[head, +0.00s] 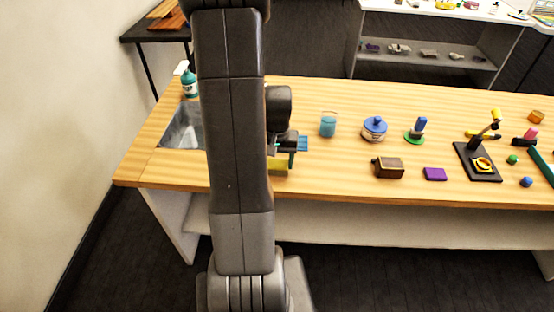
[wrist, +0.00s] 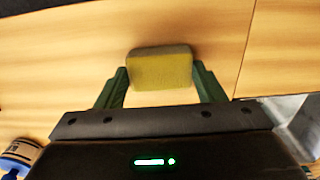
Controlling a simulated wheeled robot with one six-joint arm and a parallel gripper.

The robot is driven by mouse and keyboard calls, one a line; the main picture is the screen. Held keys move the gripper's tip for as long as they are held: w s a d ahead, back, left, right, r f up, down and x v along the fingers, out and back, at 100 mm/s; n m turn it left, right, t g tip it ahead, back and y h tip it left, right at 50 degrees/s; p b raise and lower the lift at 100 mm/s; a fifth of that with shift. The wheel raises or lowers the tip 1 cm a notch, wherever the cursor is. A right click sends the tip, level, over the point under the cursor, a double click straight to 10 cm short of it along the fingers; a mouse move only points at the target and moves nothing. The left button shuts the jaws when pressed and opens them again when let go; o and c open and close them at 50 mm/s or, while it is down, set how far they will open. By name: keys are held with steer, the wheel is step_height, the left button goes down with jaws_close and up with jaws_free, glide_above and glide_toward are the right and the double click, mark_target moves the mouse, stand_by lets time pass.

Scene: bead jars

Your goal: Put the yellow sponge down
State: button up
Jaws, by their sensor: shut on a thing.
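The yellow sponge (wrist: 160,68) is a small rounded block between the two green fingers of my gripper (wrist: 159,80) in the wrist view. My gripper is shut on it. In the head view the sponge (head: 278,169) shows near the front left of the wooden counter, low beside my gripper (head: 287,153). My arm hides part of it there. I cannot tell whether the sponge touches the counter.
The sink (head: 182,127) and a green spray bottle (head: 188,82) are to the left. A glass of blue liquid (head: 328,124), a blue-lidded jar (head: 374,129), a brown box (head: 388,167) and a purple block (head: 435,174) stand to the right. Bare counter lies between the gripper and the box.

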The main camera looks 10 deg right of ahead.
mark_target(277, 163)
steer(key=shift+f, duration=0.15)
steer(key=o, duration=1.1)
step_height(277, 163, up, 12)
steer(key=shift+r, duration=0.2)
steer(key=shift+f, duration=0.1)
step_height(277, 163, down, 12)
steer(key=shift+f, duration=0.15)
steer(key=shift+r, duration=0.8)
